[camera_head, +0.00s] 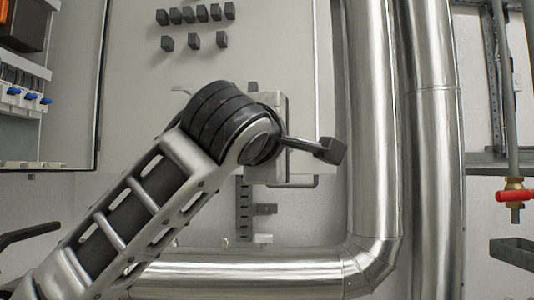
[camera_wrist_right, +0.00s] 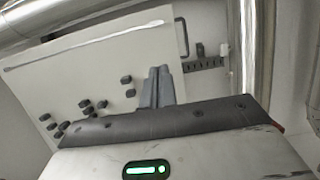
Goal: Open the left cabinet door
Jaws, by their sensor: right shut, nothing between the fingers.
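The left cabinet (camera_head: 45,125) stands open at the far left of the head view, with blue-tipped breakers inside. Its pale door panel (camera_head: 135,90) appears swung out to the right, its face toward me, with several black blocks on it. The panel also fills much of the right wrist view (camera_wrist_right: 85,70). My right gripper (camera_wrist_right: 156,76) is shut and empty there, its grey fingers in front of the panel near its lower edge; I cannot tell if they touch. In the head view, one of my arms crosses the panel from lower left. My left gripper is not visible.
A grey block with a black-ended lever (camera_head: 325,150) shows beyond my arm. Thick silver pipes (camera_head: 375,120) run vertically to the right of the panel, and another pipe (camera_head: 240,270) runs below. A red valve handle (camera_head: 515,196) is at the far right.

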